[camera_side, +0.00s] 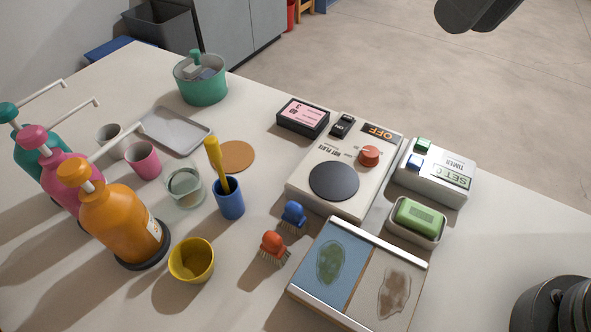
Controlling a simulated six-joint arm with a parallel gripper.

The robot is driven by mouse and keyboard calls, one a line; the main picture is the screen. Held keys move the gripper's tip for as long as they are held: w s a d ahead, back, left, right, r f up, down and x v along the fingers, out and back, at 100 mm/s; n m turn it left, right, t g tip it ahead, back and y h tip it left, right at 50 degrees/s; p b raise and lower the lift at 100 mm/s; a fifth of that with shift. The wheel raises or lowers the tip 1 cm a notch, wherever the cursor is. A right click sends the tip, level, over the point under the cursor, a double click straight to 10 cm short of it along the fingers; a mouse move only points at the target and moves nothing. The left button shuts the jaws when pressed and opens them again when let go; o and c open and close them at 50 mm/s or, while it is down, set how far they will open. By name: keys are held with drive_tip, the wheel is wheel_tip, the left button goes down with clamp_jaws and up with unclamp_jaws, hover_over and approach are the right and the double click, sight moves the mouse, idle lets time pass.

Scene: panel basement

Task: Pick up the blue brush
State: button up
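The blue brush (293,216) stands on the white table near the middle. It has a rounded blue knob on top and pale bristles below. A dark end part of my arm, which looks like my gripper (474,14), shows at the top right edge, high above and far from the blue brush. It is cut off by the frame, and I cannot see whether its fingers are open or hold anything.
A blue cup (230,205) with a yellow-handled tool stands left of the brush. The hot plate (305,185) is behind right, and a two-panel board (345,235) is close at front right. A yellow cup (191,261) and pump bottles (120,220) stand left.

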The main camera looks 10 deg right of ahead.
drive_tip(key=w+a+f+n+g, duration=0.1)
drive_tip(key=w+a+f+n, duration=0.1)
drive_tip(key=a+f, duration=0.45)
drive_tip(key=n+g+h, duration=0.2)
drive_tip(key=n, duration=0.2)
hover_over(294, 206)
wheel_tip(294, 206, down, 11)
wheel_tip(294, 206, down, 4)
drive_tip(key=shift+a+f, duration=0.1)
drive_tip(key=shift+f, duration=0.15)
wheel_tip(294, 206, down, 6)
drive_tip(key=shift+r, duration=0.1)
drive_tip(key=c, duration=0.6)
